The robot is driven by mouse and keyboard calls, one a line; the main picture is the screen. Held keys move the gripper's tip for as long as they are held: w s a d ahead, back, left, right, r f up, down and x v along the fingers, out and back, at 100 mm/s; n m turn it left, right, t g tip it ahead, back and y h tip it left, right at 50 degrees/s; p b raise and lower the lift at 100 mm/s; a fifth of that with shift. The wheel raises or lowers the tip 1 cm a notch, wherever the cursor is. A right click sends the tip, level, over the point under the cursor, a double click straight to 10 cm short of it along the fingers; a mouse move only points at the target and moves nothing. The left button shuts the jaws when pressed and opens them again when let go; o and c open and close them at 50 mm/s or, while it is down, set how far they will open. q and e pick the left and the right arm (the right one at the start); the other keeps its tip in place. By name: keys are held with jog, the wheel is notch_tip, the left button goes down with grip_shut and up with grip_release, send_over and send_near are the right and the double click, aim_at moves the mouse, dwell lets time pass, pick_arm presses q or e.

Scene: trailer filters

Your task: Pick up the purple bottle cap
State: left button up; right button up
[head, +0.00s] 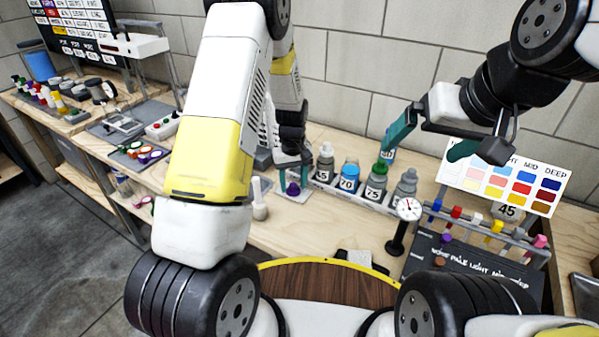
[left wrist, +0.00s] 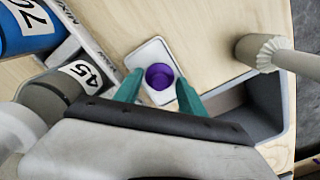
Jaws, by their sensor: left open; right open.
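The purple bottle cap (left wrist: 160,76) sits on a small white pad (left wrist: 140,56) on the wooden bench. It also shows in the head view (head: 293,189), below my left gripper (head: 293,165). In the left wrist view my left gripper (left wrist: 160,92) is open, with one teal finger on each side of the cap's near edge. I cannot tell whether the fingers touch the cap.
Several numbered bottles stand in a row, among them a blue one (head: 349,177) and a green-capped one (head: 376,184). A pale pestle-like tool (head: 259,198) stands left of the cap. A dial gauge (head: 408,210) and a vial rack (head: 490,228) are at the right.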

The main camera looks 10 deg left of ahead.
pick_arm(q)
jog(key=shift+c, duration=0.4)
grip_shut()
jog(key=shift+r, duration=0.1)
